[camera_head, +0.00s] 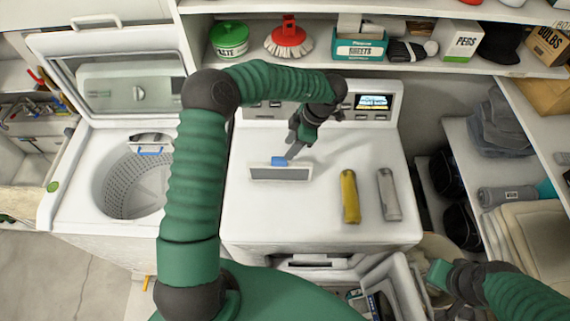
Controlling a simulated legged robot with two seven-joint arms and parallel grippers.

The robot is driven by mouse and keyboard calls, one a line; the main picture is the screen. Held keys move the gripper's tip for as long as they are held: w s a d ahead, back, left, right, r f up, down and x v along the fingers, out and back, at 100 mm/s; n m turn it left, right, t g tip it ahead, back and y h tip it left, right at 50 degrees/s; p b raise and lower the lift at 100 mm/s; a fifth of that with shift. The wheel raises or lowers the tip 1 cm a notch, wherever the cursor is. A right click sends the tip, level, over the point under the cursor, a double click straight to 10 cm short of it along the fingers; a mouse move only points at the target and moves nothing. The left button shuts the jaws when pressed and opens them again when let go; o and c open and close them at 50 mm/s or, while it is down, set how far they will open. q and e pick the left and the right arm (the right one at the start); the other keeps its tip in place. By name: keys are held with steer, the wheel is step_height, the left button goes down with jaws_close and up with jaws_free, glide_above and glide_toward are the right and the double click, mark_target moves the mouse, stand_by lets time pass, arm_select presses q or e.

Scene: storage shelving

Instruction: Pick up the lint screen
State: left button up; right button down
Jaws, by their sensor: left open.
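The lint screen (267,174) is a flat white frame with a grey panel and a blue tab (279,161) on its upper edge. It is on the white top of the dryer (320,215), toward the left. My left arm arches over the machines, and its left gripper (293,152) points down at the blue tab from above right. The left gripper is open. Its fingertips are close to the tab, and I cannot tell whether they touch it. My right gripper (438,275) is at the lower right, beside the dryer; its jaw opening is unclear.
An open top-loading washer (75,215) stands left. A shelf (460,66) with boxes, a green tub and a red brush runs above. Folded items fill the right shelves.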

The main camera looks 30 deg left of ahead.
arm_select(q)
steer(key=p, duration=0.2)
glide_above(276, 168)
steer(key=d, duration=0.1)
steer(key=f, duration=0.5)
steer(key=shift+w+f, duration=0.2)
steer(key=shift+w, duration=0.15)
steer(key=f, duration=0.2)
steer(key=w+f+p, duration=0.1)
steer(key=shift+a+f, duration=0.3)
steer(key=shift+a, duration=0.05)
steer(key=x, duration=0.1)
steer(key=p+x, duration=0.1)
steer(key=x, duration=0.1)
steer(key=shift+d+f+p, duration=0.15)
steer(key=shift+f+p, duration=0.2)
steer(key=shift+f, duration=0.05)
steer(key=shift+s+f, duration=0.1)
steer(key=shift+s, duration=0.1)
steer(key=shift+w+f, duration=0.15)
steer(key=shift+w, duration=0.05)
steer(key=c, duration=0.8)
jaws_close()
arm_select(e)
steer(key=v, duration=0.5)
steer(key=shift+a+r, duration=0.15)
steer(key=shift+r, duration=0.1)
arm_select(q)
steer(key=shift+s, duration=0.1)
